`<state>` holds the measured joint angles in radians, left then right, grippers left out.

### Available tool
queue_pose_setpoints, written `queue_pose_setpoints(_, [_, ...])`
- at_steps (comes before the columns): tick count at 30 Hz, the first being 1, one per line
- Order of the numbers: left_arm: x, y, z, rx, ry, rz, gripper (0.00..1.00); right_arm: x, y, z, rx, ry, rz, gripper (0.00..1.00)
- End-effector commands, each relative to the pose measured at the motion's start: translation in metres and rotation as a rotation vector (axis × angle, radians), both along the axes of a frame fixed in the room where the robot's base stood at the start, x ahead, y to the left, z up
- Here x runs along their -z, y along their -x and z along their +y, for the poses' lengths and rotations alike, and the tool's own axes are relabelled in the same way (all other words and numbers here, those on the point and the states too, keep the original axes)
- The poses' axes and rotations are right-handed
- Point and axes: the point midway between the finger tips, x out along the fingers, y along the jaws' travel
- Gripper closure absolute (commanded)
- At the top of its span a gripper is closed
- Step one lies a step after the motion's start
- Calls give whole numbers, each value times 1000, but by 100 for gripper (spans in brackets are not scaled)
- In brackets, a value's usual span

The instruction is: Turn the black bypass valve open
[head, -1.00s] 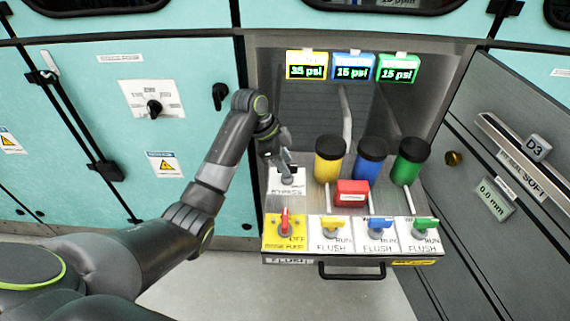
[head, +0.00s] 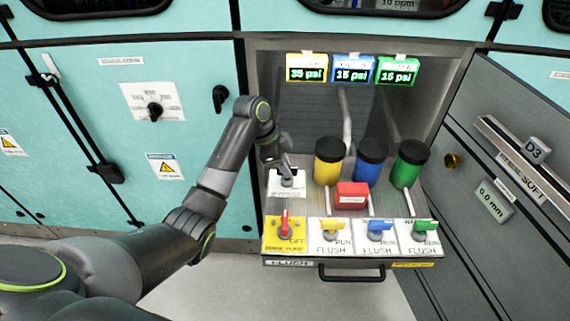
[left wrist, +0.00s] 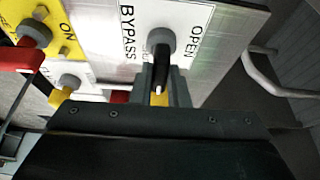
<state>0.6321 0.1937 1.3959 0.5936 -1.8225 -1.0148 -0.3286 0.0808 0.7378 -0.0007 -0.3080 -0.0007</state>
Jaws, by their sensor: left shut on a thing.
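The bypass valve has a grey hub (left wrist: 161,40) and a short black handle (left wrist: 161,72) on a white plate (head: 300,187) marked BYPASS, at the left of the pulled-out shelf. In the left wrist view the plate (left wrist: 193,64) shows OPEN to the right of the hub. My left gripper (head: 286,178) reaches down at the valve; in the left wrist view its fingers (left wrist: 161,88) are shut on the black handle, one on each side. In the head view the gripper mostly hides the handle. My right gripper is not in view.
Yellow (head: 329,162), blue (head: 370,164) and green (head: 408,163) canisters stand right of the valve, by a red box (head: 351,196). A red-handled switch (head: 285,226) and several flush valves line the front. Pressure displays (head: 353,68) read 35, 15 and 15 psi.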

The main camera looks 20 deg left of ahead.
Motion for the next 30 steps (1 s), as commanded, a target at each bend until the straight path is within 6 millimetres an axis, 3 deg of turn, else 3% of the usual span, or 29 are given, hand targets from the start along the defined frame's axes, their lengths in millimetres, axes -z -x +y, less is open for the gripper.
queue_pose_setpoints(8, [-7,2,-1,-136,1,2,100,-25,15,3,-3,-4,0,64])
queue_pose_setpoints(18, [-9,4,-2,-443,1,5,100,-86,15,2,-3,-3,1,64])
queue_pose_setpoints(30, [-7,5,-4,-822,-1,2,100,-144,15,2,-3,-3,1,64])
